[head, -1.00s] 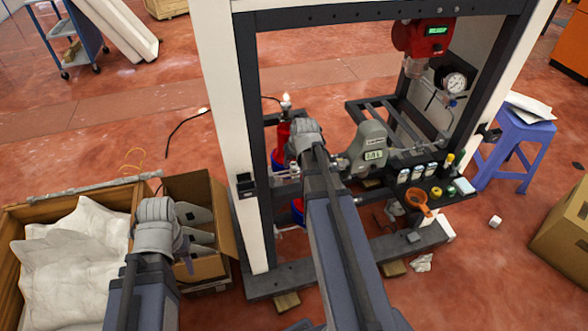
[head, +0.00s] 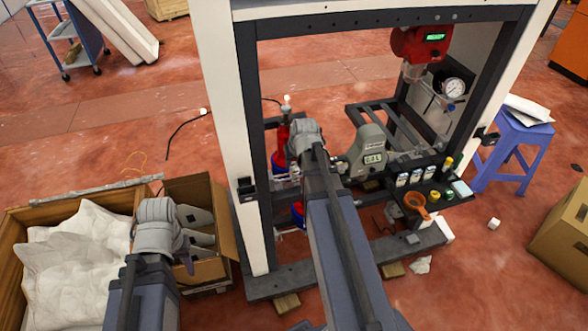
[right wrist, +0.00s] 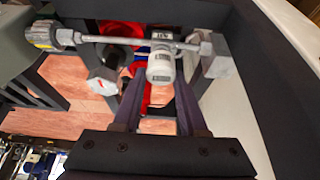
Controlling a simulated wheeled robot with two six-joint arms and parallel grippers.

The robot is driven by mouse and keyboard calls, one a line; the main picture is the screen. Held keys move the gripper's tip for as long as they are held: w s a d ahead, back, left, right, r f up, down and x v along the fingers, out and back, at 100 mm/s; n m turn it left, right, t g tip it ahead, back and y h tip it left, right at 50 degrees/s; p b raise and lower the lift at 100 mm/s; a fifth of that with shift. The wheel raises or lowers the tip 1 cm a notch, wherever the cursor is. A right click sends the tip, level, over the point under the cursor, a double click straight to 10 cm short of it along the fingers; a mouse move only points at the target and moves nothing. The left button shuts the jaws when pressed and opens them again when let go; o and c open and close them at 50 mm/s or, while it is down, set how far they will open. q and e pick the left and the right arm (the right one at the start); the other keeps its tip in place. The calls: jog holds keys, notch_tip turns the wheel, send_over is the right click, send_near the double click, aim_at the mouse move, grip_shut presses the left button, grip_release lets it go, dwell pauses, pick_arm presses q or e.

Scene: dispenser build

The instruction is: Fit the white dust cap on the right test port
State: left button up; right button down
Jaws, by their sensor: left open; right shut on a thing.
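In the right wrist view, a small white cap (right wrist: 160,70) sits between the fingertips of my right gripper (right wrist: 160,82). The gripper is shut on it. The cap is in line with a grey tee fitting on a thin metal pipe (right wrist: 125,40); I cannot tell whether it is seated on the port. A grey hexagonal fitting (right wrist: 103,80) hangs to the left of the cap. In the head view my right gripper (head: 294,165) reaches inside the dark frame, and its wrist hides most of the port area.
The frame's white post (head: 222,120) stands left of my right arm. A grey meter (head: 368,150) and a dark shelf (head: 440,198) with an orange scoop (head: 416,202) stand to the right. A cardboard box (head: 212,268) and a wooden crate (head: 20,235) are at the left.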

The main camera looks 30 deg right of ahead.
aim_at(295, 164)
jog(key=shift+r+p, duration=1.75)
jog(key=shift+r, duration=0.25)
jog(key=shift+d, duration=0.1)
